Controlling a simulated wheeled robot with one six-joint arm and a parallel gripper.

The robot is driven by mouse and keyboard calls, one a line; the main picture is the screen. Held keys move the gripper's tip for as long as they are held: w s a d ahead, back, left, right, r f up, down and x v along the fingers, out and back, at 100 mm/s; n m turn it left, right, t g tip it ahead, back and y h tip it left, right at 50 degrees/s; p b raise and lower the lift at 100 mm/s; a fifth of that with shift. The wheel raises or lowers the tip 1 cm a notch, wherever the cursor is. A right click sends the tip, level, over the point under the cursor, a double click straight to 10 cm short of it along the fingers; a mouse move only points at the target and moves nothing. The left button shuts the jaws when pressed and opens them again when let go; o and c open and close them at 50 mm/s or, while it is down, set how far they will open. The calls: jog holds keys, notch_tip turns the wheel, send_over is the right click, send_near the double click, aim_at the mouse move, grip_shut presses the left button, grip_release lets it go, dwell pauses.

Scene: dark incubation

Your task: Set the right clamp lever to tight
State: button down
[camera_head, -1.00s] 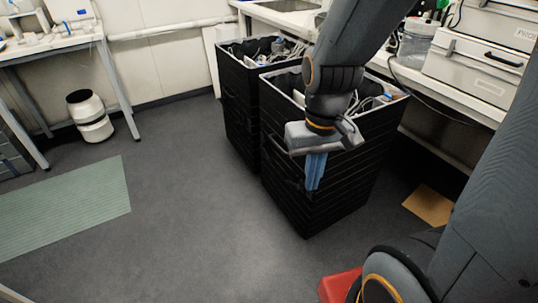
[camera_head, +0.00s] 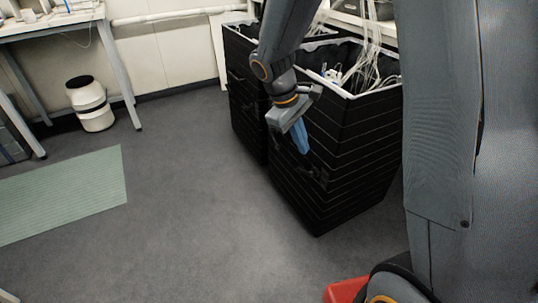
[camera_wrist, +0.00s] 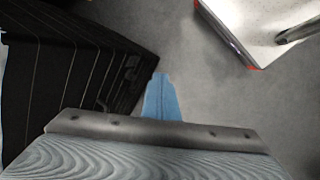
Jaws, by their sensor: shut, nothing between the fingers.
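My gripper (camera_head: 301,138) hangs in front of the nearer black bin, its blue fingers pointing down and shut with nothing between them. In the wrist view the blue fingers (camera_wrist: 161,98) show together over grey floor, to the right of a black bin wall. I cannot clearly make out the right clamp lever in any view. A small dark fitting (camera_head: 318,174) sits on the front of the nearer bin, below and right of my fingers; I cannot tell what it is.
Two black bins, the nearer one (camera_head: 345,190) and a farther one (camera_head: 243,115), stand close together holding cables. A green mat (camera_head: 65,195) lies on open grey floor (camera_head: 190,220).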

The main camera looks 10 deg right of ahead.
jog(key=w+a+f+n+t+h+b, duration=0.1)
jog(key=w+f+n+h+b, duration=0.15)
jog(key=w+f+b, duration=0.55)
jog(key=w+a+f+n+t+h+b, duration=0.15)
jog(key=w+f+n+b, duration=0.3)
jog(key=w+f, duration=0.65)
jog(key=n+t+h+b, duration=0.3)
jog(key=n+t+b, duration=0.15)
jog(key=b, duration=0.75)
send_near(274, 139)
jog(key=a+f, duration=0.3)
jog(key=f, duration=0.2)
jog(key=shift+a, duration=0.2)
jog(key=shift+d+m+y, duration=0.1)
jog(key=shift+m+y, duration=0.15)
jog(key=shift+y, duration=0.05)
jog(key=b+x, duration=0.4)
jog(key=x, duration=0.6)
jog(key=shift+s+d+r+b, duration=0.2)
jog(key=shift+s+r, duration=0.05)
jog(key=shift+r, duration=0.35)
jog(key=shift+s+d+r+b, duration=0.2)
jog(key=shift+s+r+b, duration=0.05)
jog(key=shift+r, duration=0.3)
jog(key=shift+s+d+r+b, duration=0.2)
jog(key=shift+s+r, duration=0.05)
jog(key=shift+r, duration=0.35)
jog(key=shift+d, duration=0.1)
